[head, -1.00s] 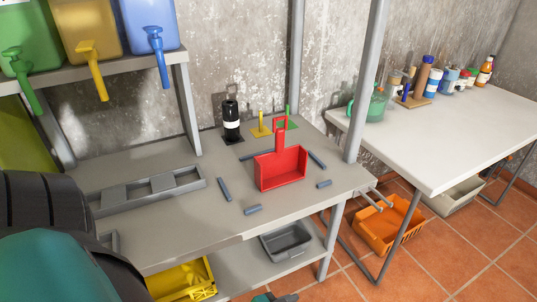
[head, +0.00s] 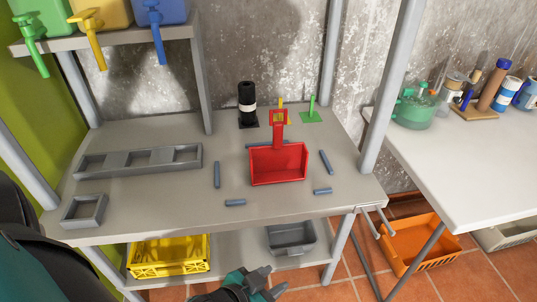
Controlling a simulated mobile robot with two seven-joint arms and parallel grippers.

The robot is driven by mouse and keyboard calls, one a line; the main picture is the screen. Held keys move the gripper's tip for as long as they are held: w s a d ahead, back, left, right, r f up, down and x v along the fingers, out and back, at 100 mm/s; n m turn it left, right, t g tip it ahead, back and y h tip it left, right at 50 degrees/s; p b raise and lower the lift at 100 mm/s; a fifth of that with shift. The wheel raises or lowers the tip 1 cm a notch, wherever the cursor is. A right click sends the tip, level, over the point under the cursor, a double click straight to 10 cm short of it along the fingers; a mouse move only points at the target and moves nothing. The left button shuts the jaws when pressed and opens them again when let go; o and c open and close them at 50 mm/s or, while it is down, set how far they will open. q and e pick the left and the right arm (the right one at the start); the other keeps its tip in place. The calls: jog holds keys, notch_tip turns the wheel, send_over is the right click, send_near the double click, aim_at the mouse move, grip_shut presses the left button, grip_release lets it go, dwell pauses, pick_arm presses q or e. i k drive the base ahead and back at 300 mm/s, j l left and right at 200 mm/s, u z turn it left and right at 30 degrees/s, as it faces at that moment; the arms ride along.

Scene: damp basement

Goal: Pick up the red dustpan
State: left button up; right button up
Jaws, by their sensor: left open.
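The red dustpan (head: 279,167) stands on the grey workbench (head: 180,208), its handle upright toward the wall and its open pan facing me. Short grey-blue bars lie on the bench around it. My left gripper (head: 268,281) shows at the bottom of the head view, below and in front of the bench's front edge. It is open and empty, well apart from the dustpan. My right gripper is not in view.
A black bottle (head: 247,103) and a green stand (head: 312,112) are behind the dustpan. A grey divided tray (head: 140,161) lies to the left. A yellow crate (head: 168,258) and grey bin (head: 290,238) sit on the lower shelf. Bench posts rise at both sides.

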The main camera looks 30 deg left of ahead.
aim_at(279, 162)
jog(key=i+l+u, duration=0.25)
jog(key=l+u, duration=0.25)
jog(key=l, duration=0.2)
jog(key=i+l+u, duration=0.25)
jog(key=l, duration=0.15)
jog(key=l+u, duration=0.2)
jog(key=l, duration=0.2)
